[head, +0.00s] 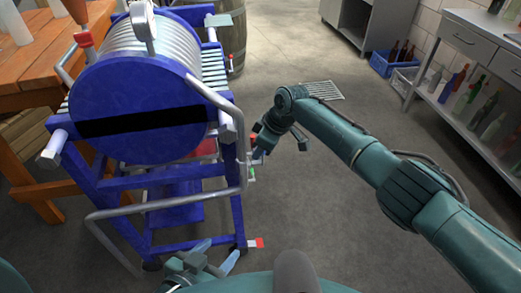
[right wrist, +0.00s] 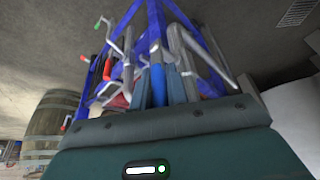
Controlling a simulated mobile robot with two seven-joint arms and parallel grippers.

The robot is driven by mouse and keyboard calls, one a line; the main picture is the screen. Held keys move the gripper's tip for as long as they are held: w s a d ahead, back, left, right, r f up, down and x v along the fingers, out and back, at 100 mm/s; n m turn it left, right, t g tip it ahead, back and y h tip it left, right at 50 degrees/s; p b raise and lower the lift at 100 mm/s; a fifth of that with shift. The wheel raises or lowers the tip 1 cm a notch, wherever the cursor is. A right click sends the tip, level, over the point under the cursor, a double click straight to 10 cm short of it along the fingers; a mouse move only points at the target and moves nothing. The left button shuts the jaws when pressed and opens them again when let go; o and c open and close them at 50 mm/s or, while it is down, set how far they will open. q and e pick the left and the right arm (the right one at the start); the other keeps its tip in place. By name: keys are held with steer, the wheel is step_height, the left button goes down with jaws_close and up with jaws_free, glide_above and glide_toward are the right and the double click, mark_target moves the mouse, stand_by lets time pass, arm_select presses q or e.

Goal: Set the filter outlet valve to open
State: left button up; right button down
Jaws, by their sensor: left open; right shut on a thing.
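The blue plate filter (head: 143,104), with a round end plate and a stack of pale plates, stands at the left of the head view on a blue frame. Pipes and small valve levers run along its right side. My right gripper (head: 262,150) is at that side. In the right wrist view its fingers (right wrist: 160,80) are shut on a blue lever grip (right wrist: 158,88). Which valve the grip belongs to, and its setting, I cannot tell; the gripper hides much of it. My left gripper (head: 215,254) is open and empty, low in front of the frame.
A wooden table (head: 32,62) stands at the left. A steel bench (head: 470,42), a blue crate (head: 383,65) and bottles are at the right. The middle floor is clear.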

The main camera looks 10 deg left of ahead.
steer(key=shift+s+f, duration=0.1)
steer(key=c, duration=1.4)
jaws_free()
steer(key=shift+c, duration=0.2)
steer(key=shift+o, duration=0.3)
steer(key=p+v, duration=0.1)
steer(key=v, duration=1.2)
